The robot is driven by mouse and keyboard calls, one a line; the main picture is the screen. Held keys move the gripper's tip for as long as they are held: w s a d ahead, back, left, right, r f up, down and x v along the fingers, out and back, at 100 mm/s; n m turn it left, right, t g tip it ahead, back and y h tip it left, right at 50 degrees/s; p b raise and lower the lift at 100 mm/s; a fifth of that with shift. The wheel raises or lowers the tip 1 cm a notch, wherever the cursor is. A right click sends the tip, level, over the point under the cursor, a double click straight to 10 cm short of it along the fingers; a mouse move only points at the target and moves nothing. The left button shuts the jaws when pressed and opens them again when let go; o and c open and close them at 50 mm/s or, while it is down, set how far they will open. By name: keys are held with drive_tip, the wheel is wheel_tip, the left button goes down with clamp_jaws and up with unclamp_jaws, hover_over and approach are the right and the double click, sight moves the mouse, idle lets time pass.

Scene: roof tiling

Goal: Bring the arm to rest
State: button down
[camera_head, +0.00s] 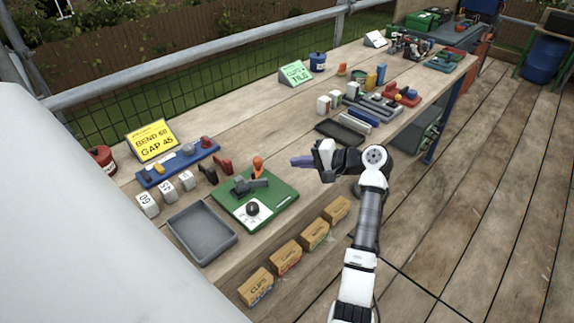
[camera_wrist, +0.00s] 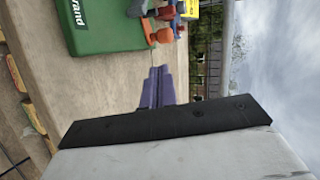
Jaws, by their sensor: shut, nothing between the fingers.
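My gripper (camera_head: 302,161) has purple fingers that lie together, shut and empty. In the head view it points left above the front part of the wooden bench (camera_head: 258,117), to the right of the green board (camera_head: 283,196). My white and grey arm rises from the bottom of the head view and bends left at the wrist. In the wrist view the closed fingers (camera_wrist: 157,88) point up in the picture, toward the green board (camera_wrist: 92,40), and stand clear of it.
A grey tray (camera_head: 202,236) and a yellow sign (camera_head: 153,140) are at the left. Several cardboard boxes (camera_head: 285,257) stand below the bench's front edge. A dark tray (camera_head: 341,133) lies behind my gripper.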

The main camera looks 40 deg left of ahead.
drive_tip(key=shift+w+b+v, duration=0.1)
drive_tip(key=shift+b+v, duration=0.2)
drive_tip(key=shift+v, duration=1.05)
drive_tip(key=shift+w+b+v, duration=0.15)
drive_tip(key=shift+b+v, duration=0.1)
drive_tip(key=shift+v, duration=1.15)
